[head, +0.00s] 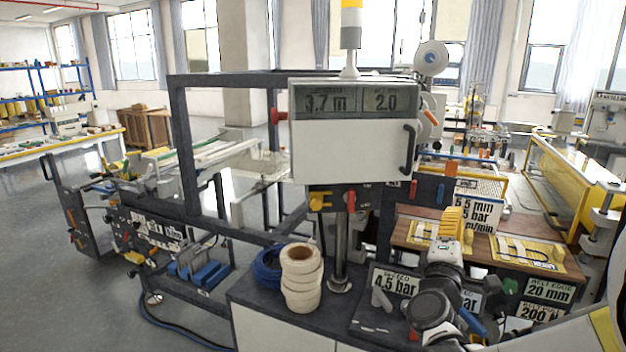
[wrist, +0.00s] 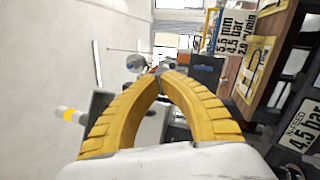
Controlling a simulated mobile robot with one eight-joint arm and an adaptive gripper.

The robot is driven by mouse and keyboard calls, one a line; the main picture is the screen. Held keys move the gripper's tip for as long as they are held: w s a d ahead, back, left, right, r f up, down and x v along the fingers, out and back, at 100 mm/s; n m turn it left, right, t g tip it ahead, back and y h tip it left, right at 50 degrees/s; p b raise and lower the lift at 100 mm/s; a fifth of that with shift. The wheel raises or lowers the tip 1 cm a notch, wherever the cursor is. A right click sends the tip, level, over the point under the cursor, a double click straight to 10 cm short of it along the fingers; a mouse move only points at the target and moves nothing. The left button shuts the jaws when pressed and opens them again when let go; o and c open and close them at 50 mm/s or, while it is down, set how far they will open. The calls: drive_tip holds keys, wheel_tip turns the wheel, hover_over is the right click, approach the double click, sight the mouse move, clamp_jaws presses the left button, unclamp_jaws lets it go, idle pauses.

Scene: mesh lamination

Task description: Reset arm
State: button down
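My gripper (head: 452,212) has ribbed yellow fingers and points upward in the head view, above the right side of the workbench. In the wrist view, the two curved fingers of my gripper (wrist: 160,74) arch together and meet at their tips. Nothing shows between them. The gripper stands in front of a label sign (head: 482,216) and a brown wooden board (head: 412,232). It is to the right of the white display box (head: 345,145) and apart from it.
A stack of white tape rolls (head: 302,280) and a blue cable coil (head: 267,266) sit on the dark bench. A metal post (head: 340,250) carries the display box. Label signs (head: 396,281) stand close around my arm. Open floor (head: 60,260) lies at the left.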

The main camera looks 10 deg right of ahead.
drive_tip(key=s+a+f+m+g+y+b, duration=0.1)
drive_tip(key=s+a+f+m+g+y, duration=0.15)
drive_tip(key=s+f+m+g, duration=0.75)
drive_tip(key=s+a+f+m+y, duration=0.2)
drive_tip(key=s+a+f+y, duration=0.1)
drive_tip(key=s+a, duration=0.3)
drive_tip(key=s+a+f+m+y, duration=0.2)
drive_tip(key=s+a+f+y, duration=0.2)
drive_tip(key=a, duration=0.5)
drive_tip(key=shift+s+a+f+y+b, duration=0.2)
drive_tip(key=shift+s+y+b, duration=0.1)
drive_tip(key=shift+s+y, duration=0.8)
